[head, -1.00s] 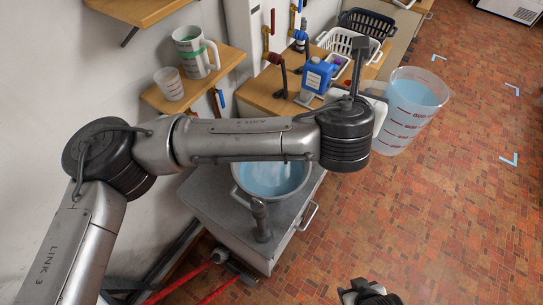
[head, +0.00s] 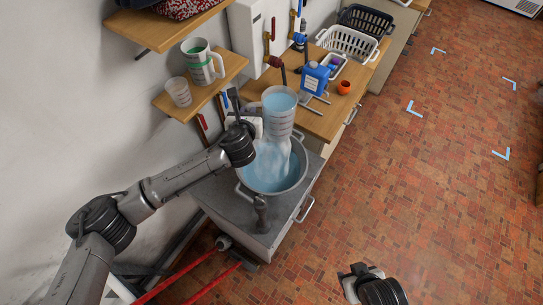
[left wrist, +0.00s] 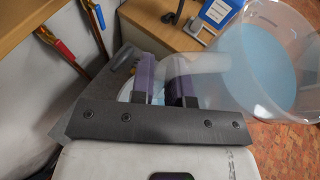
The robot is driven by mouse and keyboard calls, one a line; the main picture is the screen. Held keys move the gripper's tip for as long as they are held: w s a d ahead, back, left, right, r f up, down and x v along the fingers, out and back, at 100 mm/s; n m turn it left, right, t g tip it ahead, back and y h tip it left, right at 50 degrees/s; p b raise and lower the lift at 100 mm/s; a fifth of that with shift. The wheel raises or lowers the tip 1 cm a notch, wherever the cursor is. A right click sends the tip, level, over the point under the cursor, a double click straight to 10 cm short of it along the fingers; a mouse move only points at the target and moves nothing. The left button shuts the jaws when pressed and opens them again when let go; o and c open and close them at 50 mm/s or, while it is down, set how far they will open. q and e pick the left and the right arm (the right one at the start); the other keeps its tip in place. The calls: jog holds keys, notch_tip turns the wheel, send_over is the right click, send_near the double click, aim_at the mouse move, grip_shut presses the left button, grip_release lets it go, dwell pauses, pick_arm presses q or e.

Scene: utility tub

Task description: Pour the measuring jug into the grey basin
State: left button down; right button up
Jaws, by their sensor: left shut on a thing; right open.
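The clear measuring jug (head: 279,115), holding blue liquid, is over the back part of the grey basin (head: 240,190) in the head view. The jug looks close to upright. The basin holds blue water; a pale patch below the jug could be liquid or a reflection, I cannot tell. My left gripper (head: 258,125) is at the jug's left side. In the left wrist view, the purple finger pads (left wrist: 168,85) are shut on the handle of the jug (left wrist: 270,60). My right gripper (head: 352,274) is open and empty, low over the floor side.
A wall shelf (head: 210,85) holds a green-banded jug (head: 202,62) and a small cup (head: 177,92). Behind the basin, a bench carries a blue canister (head: 315,77), an orange cup (head: 344,87) and a white basket (head: 347,42). The tap (head: 261,212) stands at the basin's front. The floor right is clear.

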pick_arm(q)
jog(key=s+a+f+p, duration=0.2)
jog(key=a+f, duration=0.4)
jog(key=a, duration=0.3)
jog(key=s+a+f+n+y+p, duration=0.1)
jog(key=s+a+f+p, duration=0.2)
jog(key=a+f, duration=0.4)
jog(key=shift+s+a+f, duration=0.15)
jog(key=shift+s+a, duration=0.05)
jog(key=shift+a, duration=0.9)
